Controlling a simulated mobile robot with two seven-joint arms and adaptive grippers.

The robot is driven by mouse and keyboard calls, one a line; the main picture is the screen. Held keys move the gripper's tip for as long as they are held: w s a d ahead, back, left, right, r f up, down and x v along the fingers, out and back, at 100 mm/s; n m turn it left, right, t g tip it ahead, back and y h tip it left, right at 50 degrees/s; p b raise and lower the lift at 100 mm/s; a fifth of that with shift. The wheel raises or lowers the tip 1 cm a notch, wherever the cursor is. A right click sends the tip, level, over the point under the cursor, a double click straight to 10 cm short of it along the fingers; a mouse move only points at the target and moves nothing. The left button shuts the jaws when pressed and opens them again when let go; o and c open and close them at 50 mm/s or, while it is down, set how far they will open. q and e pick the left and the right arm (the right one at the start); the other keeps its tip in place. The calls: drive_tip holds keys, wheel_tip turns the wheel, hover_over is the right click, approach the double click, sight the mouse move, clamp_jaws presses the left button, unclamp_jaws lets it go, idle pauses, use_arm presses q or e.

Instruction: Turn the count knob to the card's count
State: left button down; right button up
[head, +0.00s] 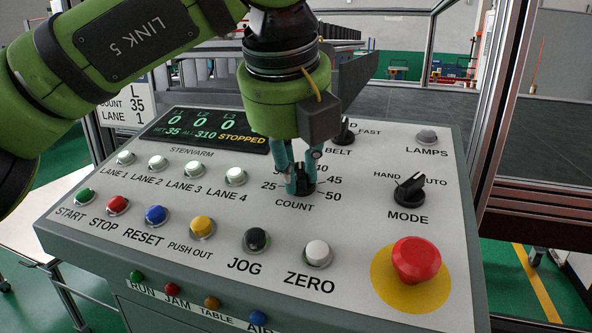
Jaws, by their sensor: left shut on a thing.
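The count knob (301,189) is a dark knob on the sloped control panel, with 25, 45 and 50 readable around it. My left gripper (300,176) comes down on it from above, its teal fingers shut around the knob. The fingers and wrist hide the knob's pointer and the top of its scale. The card (127,106) at the left behind the panel reads L, COUNT 35, LANE 1, with its upper part behind my arm. The display (205,128) shows SET 35, ALL 310 and STOPPED. My right gripper is not in view.
The belt knob (344,133) stands just behind and right of my gripper, and the mode knob (409,187) to the right. A red emergency button (416,259) is at the front right. Lane buttons (235,177) and a row of coloured buttons (202,226) lie left and in front.

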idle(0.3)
use_arm(q)
drive_tip(key=c, duration=1.1)
unclamp_jaws()
drive_tip(key=shift+w, duration=0.1)
drive_tip(key=shift+c, duration=0.2)
drive_tip(key=v, duration=1.2)
